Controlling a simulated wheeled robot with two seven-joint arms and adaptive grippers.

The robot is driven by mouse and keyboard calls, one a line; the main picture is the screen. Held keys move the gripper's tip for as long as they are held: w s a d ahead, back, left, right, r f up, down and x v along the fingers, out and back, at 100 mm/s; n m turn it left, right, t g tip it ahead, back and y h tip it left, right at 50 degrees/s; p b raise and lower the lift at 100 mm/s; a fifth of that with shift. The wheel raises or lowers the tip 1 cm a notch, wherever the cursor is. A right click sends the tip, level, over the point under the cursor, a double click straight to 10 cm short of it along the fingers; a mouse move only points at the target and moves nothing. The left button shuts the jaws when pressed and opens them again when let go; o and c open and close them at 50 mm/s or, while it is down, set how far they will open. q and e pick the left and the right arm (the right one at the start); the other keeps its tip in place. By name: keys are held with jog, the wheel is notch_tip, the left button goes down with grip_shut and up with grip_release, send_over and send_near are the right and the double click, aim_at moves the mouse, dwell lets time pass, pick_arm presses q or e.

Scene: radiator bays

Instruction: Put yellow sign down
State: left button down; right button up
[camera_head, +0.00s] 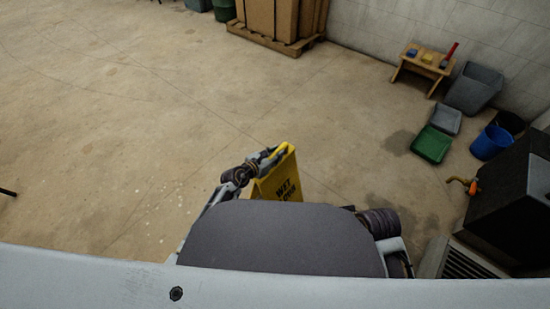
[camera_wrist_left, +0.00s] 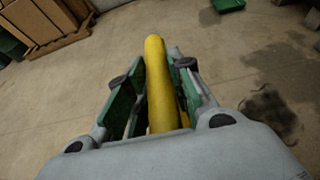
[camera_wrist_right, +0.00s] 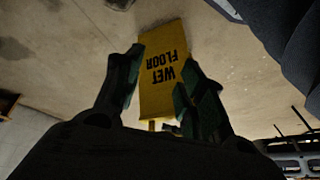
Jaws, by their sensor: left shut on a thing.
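The yellow sign (camera_head: 287,180) with "WET FLOOR" lettering shows just beyond my body in the head view, its lower part hidden by my body. My left gripper (camera_head: 270,156) is shut on the top of the yellow sign. In the left wrist view the sign's yellow top edge (camera_wrist_left: 160,85) lies between the green-padded fingers. In the right wrist view the sign's lettered face (camera_wrist_right: 163,50) shows beyond my right gripper (camera_wrist_right: 158,82), whose fingers are spread apart. Whether the sign's feet touch the floor cannot be seen.
A green tray (camera_head: 432,144), a grey bin (camera_head: 474,87), a blue bucket (camera_head: 491,142) and a small wooden bench (camera_head: 425,66) stand at the right. A dark machine (camera_head: 512,190) is at the far right. Boxes on a pallet (camera_head: 276,40) stand at the back.

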pick_arm(q)
jog(key=shift+f, duration=0.5)
pick_arm(e)
jog(key=shift+s+a+f, duration=0.1)
jog(key=shift+s+f, duration=0.15)
jog(key=shift+f, duration=0.7)
pick_arm(q)
jog(key=c, duration=1.3)
grip_release()
jog(key=shift+o, duration=0.2)
jog(key=shift+f, duration=0.1)
pick_arm(e)
jog(key=shift+a, duration=0.1)
jog(key=shift+r, duration=0.1)
